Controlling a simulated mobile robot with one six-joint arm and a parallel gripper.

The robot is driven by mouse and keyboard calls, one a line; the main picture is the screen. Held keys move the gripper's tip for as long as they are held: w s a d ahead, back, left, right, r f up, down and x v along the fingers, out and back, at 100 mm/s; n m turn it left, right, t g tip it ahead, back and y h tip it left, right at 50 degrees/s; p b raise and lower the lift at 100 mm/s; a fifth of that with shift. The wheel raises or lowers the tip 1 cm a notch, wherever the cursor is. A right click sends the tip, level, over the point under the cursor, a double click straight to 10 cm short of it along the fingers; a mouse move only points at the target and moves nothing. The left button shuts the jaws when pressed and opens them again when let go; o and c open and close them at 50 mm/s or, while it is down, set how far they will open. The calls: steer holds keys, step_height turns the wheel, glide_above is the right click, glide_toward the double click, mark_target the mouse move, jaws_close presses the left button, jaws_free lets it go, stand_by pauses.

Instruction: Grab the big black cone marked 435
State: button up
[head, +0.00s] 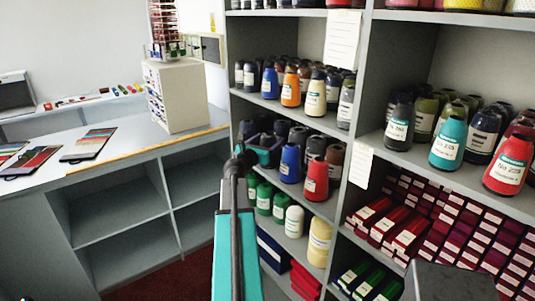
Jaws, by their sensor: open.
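Several dark cones stand on the shelves, and I cannot read 435 on any label. A large black-grey cone (399,124) with a white and teal label stands at the front of the right-hand shelf. Smaller black cones (250,76) stand at the left of the upper middle shelf. Other dark cones (297,137) stand on the shelf below, partly hidden by other cones. My gripper (270,147) is open at the left part of that lower shelf, in front of dark cones. My arm hides part of the shelf, and whether anything lies between the fingers is unclear.
A blue cone (291,163) and a red cone (316,180) stand close right of my gripper. Green cones (264,198) are on the shelf below. An upright divider (362,110) separates the shelf bays. A counter (110,165) with swatch cards is at left, with free floor before it.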

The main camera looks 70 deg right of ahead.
steer(key=c, duration=1.4)
steer(key=shift+o, duration=0.2)
steer(key=shift+r, duration=0.2)
